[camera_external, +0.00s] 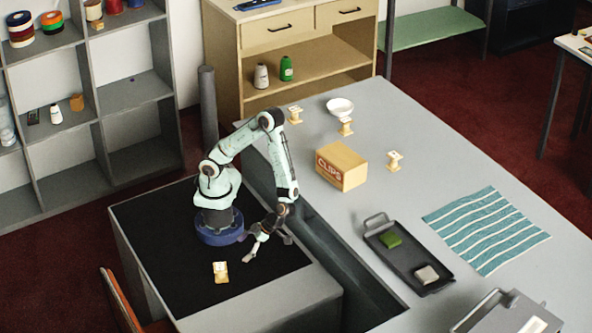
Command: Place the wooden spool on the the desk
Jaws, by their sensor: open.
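A pale wooden spool (220,272) is on the black top of the stand that carries my arm, in front of my base. Three similar pale spools are on the grey desk (380,110): one at the back left (295,115), one by the white bowl (346,128), and one right of the carton (394,161). My gripper (268,249) is open and points down near the right edge of the black top. It is empty, to the right of the nearest spool and apart from it.
A CLIPS carton (341,167), a white bowl (339,106), a dark tray (408,262) with a green block and a pale block, and a striped cloth (486,229) are on the desk. A dark gap (335,250) runs between my stand and the desk. Shelves (125,95) stand behind.

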